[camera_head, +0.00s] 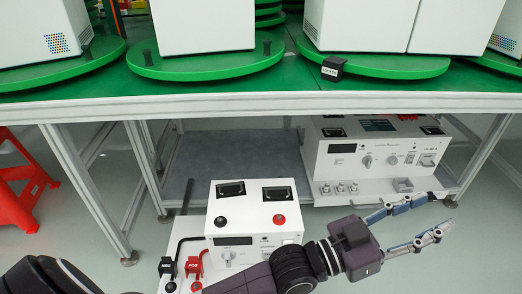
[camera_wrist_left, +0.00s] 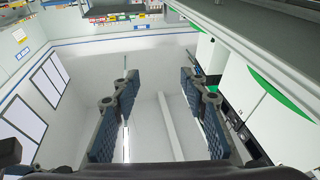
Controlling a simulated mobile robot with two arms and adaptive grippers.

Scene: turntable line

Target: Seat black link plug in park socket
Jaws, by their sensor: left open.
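A black plug (camera_head: 167,267) with a black cable stands upright on a small white base at the lower left of the head view, beside a red plug (camera_head: 194,265). I take the black one for the black link plug. Round dark fittings show in front of the plugs; I cannot tell whether one is the park socket. My left gripper (camera_head: 440,213) is open and empty, well to the right of the plugs, pointing right in front of the rear instrument. Its spread fingers also show in the left wrist view (camera_wrist_left: 160,76), with nothing between them. My right gripper is not in view.
A white instrument (camera_head: 215,254) with a black and a red terminal stands beside the plugs, partly behind my arm. Another instrument (camera_head: 330,160) stands on the lower shelf. Green turntables (camera_head: 205,66) carry white boxes above. A red stool (camera_head: 20,190) is at left.

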